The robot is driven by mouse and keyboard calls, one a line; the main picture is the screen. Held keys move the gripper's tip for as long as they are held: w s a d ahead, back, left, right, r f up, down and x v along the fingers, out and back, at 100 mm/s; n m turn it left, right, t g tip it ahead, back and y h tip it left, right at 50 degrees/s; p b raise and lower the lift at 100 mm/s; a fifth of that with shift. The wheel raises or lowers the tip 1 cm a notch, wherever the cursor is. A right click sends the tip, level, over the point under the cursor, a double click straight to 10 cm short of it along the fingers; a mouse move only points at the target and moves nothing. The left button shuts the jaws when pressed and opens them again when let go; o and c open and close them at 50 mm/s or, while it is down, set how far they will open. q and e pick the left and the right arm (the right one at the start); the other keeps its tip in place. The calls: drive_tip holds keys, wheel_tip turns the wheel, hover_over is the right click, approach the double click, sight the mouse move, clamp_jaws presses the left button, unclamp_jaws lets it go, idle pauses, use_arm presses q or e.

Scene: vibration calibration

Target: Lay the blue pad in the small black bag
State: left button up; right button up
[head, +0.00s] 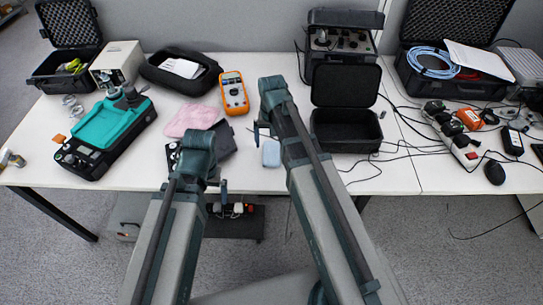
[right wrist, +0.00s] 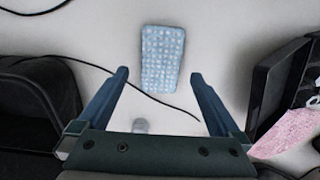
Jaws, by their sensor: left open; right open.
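The blue pad (head: 271,153) lies flat on the white table near its front edge; it also shows in the right wrist view (right wrist: 162,58), bumpy and light blue. The small black bag (head: 346,133) looks like a box-shaped case, standing open with its lid up, right of the pad. A dark rounded case side (right wrist: 40,100) at the left of the right wrist view is probably it. My right gripper (head: 264,131) is open and empty above the pad; its fingers (right wrist: 159,78) show either side of the pad's near end. My left gripper (head: 196,186) is open at the table's front edge.
Black cables (head: 385,150) cross the table near the bag. A teal-topped instrument (head: 112,125) stands at the left.

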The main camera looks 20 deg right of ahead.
sight(271, 152)
wheel_tip(271, 152, down, 4)
drive_tip(key=b, duration=0.3)
drive_tip(key=shift+f+b, duration=0.2)
drive_tip(key=shift+b, duration=0.1)
drive_tip(key=shift+r, duration=0.1)
drive_tip(key=c, duration=1.2)
drive_tip(key=shift+c, duration=0.2)
drive_tip(key=shift+r, duration=0.1)
